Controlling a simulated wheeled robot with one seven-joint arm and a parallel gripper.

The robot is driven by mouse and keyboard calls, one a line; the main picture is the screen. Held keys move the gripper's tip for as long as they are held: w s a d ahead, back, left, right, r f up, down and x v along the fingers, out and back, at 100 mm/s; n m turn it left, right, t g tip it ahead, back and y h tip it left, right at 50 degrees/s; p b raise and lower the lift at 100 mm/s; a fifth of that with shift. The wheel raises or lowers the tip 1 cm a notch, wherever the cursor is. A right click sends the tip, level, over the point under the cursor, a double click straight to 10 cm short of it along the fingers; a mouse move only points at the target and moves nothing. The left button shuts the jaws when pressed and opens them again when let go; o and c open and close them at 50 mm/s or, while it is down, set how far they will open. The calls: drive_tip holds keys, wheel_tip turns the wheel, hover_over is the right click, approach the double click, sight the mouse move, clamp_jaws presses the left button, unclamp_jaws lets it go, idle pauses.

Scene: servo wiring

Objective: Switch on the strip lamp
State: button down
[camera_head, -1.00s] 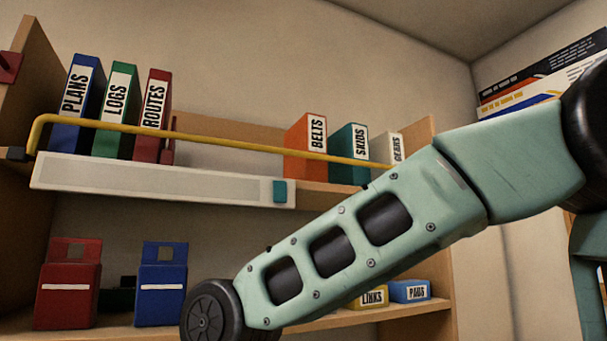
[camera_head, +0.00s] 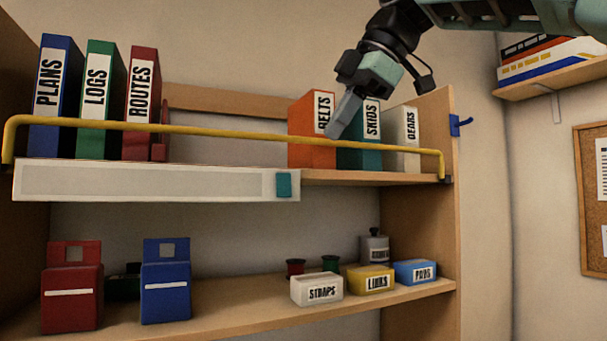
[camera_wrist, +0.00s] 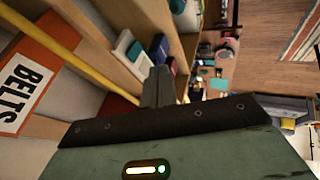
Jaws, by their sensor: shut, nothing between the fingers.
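The strip lamp (camera_head: 140,182) is a long pale bar fixed along the front of the upper shelf in the head view. It has a teal block (camera_head: 284,185) at its right end. Its panel looks grey and unlit. My gripper (camera_head: 334,132) is shut and empty. It points down in front of the binders marked BELTS and SKIDS, near the yellow rail, above and to the right of the teal block. In the wrist view the shut fingers (camera_wrist: 158,88) show beside the yellow rail.
A yellow rail (camera_head: 220,133) runs across the upper shelf front. Binders stand behind it, including BELTS (camera_head: 305,140) and GEARS (camera_head: 402,140). The lower shelf (camera_head: 240,298) holds red and blue holders and small labelled boxes. The space before the lamp is clear.

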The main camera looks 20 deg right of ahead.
sight(295, 182)
drive_tip(key=shift+f, duration=0.1)
drive_tip(key=p+x, duration=0.1)
drive_tip(key=x, duration=0.2)
drive_tip(key=w+p+x, duration=0.1)
drive_tip(key=x, duration=0.3)
drive_tip(key=w+r+p+x, duration=0.1)
drive_tip(key=x, duration=0.3)
drive_tip(key=shift+w+d, duration=0.1)
drive_tip(key=shift+d, duration=0.05)
drive_tip(key=shift+w+f+p, duration=0.25)
drive_tip(key=shift+w+p, duration=0.15)
drive_tip(key=shift+w, duration=0.3)
